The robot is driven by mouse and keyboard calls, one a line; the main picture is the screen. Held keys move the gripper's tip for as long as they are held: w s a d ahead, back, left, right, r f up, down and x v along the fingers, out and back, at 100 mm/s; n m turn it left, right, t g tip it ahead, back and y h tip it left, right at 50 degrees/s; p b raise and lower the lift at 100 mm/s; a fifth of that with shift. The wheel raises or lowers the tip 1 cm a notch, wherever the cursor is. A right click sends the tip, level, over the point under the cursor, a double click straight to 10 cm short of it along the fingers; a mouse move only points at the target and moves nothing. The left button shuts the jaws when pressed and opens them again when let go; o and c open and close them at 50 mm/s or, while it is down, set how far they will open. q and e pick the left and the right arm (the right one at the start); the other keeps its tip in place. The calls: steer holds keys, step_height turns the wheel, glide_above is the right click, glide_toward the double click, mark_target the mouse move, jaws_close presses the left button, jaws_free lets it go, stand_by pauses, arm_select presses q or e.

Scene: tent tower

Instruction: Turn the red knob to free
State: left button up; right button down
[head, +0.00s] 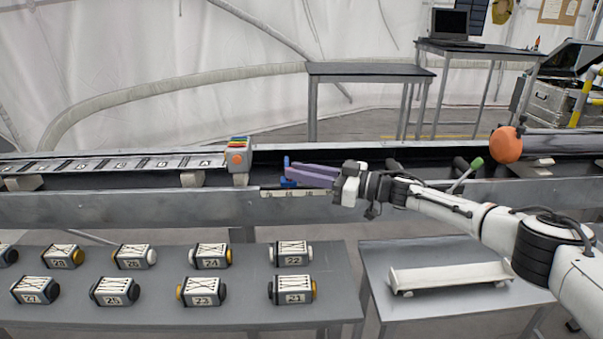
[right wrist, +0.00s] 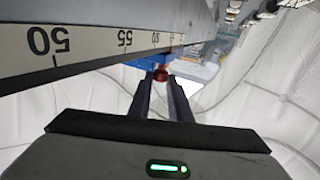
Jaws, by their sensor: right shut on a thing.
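The red knob (right wrist: 161,73) shows in the right wrist view as a small dark red piece between my fingertips, in front of a blue part (right wrist: 146,78). My right gripper (right wrist: 160,82) is shut on it. In the head view my right gripper (head: 293,174) reaches left along the front rail, its purple fingers at a small blue part (head: 286,183). The knob is hidden there, and I cannot read its setting. My left gripper is not in view.
A number scale (right wrist: 90,44) runs along the rail close above my right gripper. Several numbered blocks stand on the grey table (head: 150,318) at the front left. A white tray (head: 450,277) lies on the front right table. An orange ball (head: 506,144) is at the rail's right.

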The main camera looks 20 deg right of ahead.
steer(key=c, duration=1.6)
jaws_free()
steer(key=shift+c, duration=0.2)
steer(key=v, duration=1)
steer(key=shift+d, duration=0.15)
